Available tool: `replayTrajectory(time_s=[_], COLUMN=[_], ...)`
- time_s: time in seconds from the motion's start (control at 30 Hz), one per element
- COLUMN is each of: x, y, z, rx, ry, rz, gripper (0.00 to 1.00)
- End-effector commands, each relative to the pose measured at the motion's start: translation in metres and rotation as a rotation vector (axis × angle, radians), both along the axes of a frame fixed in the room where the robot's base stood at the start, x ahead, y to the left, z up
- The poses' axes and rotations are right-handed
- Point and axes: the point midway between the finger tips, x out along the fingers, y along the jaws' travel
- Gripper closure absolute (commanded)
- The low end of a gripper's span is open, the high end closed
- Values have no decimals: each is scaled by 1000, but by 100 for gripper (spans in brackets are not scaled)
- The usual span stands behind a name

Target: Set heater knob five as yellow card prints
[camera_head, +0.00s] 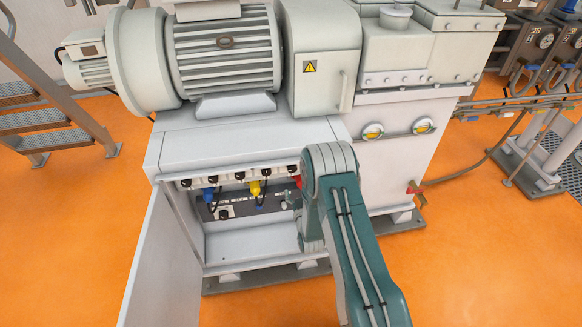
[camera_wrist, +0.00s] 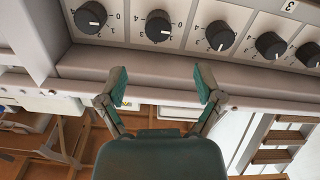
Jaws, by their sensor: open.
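A row of several black knobs on pale plates with printed digits crosses the top of the wrist view, including one at the far left (camera_wrist: 90,17), one left of centre (camera_wrist: 158,26) and one right of centre (camera_wrist: 220,37). Which is knob five cannot be told. No yellow card can be made out clearly.
The open cabinet (camera_head: 262,240) stands under a large motor (camera_head: 225,45), its door (camera_head: 165,265) swung out at left. Blue (camera_head: 208,194), yellow (camera_head: 254,188) and red (camera_head: 297,180) fittings hang under its upper ledge. Orange floor lies clear in front.

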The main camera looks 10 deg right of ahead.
Motion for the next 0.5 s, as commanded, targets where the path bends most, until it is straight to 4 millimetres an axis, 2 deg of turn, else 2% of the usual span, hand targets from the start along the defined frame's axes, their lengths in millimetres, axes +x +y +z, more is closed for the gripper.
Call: replayTrajectory(time_s=[0.5], x=[82], y=[0], z=[1], rx=[1], ry=[-1], rz=[0], gripper=[15])
